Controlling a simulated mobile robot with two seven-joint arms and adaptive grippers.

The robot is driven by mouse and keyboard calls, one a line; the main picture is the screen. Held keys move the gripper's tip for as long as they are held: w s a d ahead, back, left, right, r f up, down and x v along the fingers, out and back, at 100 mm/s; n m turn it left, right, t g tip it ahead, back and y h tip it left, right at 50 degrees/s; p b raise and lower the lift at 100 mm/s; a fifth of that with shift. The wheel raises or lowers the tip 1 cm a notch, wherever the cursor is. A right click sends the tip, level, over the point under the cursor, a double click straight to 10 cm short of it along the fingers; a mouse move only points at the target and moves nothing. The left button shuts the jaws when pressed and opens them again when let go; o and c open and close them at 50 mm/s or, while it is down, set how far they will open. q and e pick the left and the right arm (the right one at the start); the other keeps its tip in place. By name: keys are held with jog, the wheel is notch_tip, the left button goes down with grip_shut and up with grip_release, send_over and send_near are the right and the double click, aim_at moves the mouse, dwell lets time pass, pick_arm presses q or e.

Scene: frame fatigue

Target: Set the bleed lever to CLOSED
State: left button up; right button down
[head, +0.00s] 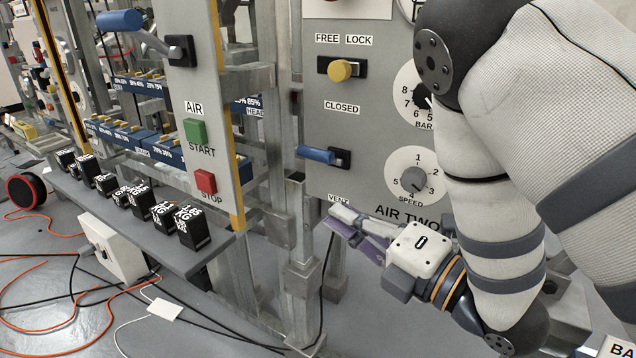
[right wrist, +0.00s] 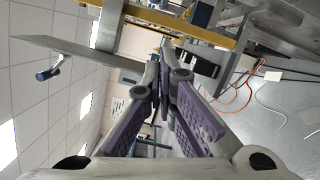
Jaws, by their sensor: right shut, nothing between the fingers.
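The bleed lever (head: 318,155) has a blue handle and a dark pivot on the grey AIR TWO panel (head: 375,120). Its handle points left, roughly level, between the CLOSED label (head: 341,106) above and the VENT label (head: 338,199) below. My right gripper (head: 335,220), with purple finger pads, is below the lever by the VENT label. It is shut and empty, and looks apart from the handle. In the right wrist view its fingertips (right wrist: 165,48) come together. My left gripper is not in view.
A yellow FREE/LOCK knob (head: 341,70) and a SPEED dial (head: 414,180) are near the lever. Left stands the AIR panel with a larger blue-handled lever (head: 120,20), green START (head: 195,132) and red STOP (head: 205,182) buttons. Black blocks (head: 192,228) line a ledge; cables cross the floor.

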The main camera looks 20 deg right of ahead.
aim_at(316, 158)
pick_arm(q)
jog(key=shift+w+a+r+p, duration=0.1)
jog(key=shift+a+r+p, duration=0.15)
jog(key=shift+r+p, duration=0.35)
pick_arm(e)
jog(key=w+a+r, duration=0.1)
jog(key=w+r, duration=0.1)
jog(key=w, duration=0.8)
jog(key=shift+a+r, duration=0.25)
jog(key=shift+r, duration=0.15)
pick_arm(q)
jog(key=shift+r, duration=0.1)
pick_arm(e)
jog(key=shift+w+d+r+m+p, duration=0.15)
jog(key=shift+d+r+m+p, duration=0.1)
jog(key=shift+r+p, duration=0.2)
jog(key=shift+w+d+r+m+p, duration=0.15)
jog(key=shift+r+m+p, duration=0.15)
jog(key=shift+r, duration=0.25)
jog(key=shift+d, duration=0.1)
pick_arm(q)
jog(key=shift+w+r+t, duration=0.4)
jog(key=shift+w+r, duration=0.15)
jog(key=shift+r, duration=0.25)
pick_arm(e)
jog(key=shift+f, duration=0.15)
